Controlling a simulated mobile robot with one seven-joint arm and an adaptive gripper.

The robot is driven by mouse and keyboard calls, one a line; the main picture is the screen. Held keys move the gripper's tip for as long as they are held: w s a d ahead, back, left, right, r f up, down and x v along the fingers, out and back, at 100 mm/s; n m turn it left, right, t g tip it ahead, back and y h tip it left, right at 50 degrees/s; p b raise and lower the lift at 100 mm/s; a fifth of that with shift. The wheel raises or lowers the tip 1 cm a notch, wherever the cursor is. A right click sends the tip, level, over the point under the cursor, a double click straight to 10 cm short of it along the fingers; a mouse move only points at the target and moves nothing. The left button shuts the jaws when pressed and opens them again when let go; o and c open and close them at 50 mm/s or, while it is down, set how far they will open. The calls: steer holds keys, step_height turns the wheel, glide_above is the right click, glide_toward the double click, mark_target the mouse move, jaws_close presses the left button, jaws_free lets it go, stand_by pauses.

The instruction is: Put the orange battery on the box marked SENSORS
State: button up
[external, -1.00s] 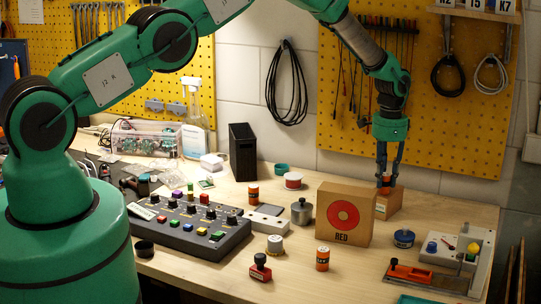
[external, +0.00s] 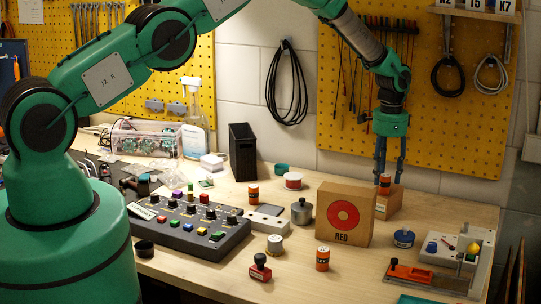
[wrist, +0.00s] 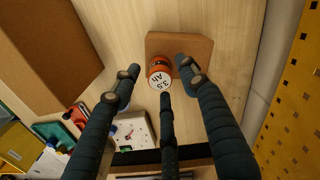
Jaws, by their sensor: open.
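An orange battery (external: 385,181) stands upright on a small brown box (external: 388,203), partly behind the larger box. In the wrist view the battery (wrist: 158,72) shows its white top marked 3.5 Ah, and the small box (wrist: 196,46) lies beneath it. No SENSORS marking is readable on that box from these views. My gripper (external: 389,180) is open just above the battery. In the wrist view its fingers are spread around the battery, with a clear gap on the left; contact on the right cannot be told.
A larger cardboard box marked RED (external: 345,214) stands in front of the small box. Other orange batteries stand at the front (external: 322,258) and further back (external: 253,194). A blue tape roll (external: 403,238) and a grey fixture (external: 458,250) are to the right. The pegboard wall is close behind.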

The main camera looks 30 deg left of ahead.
mark_target(386, 175)
step_height(386, 175, up, 11)
steer(key=b, duration=0.1)
steer(key=shift+f, duration=0.2)
stand_by(0.6)
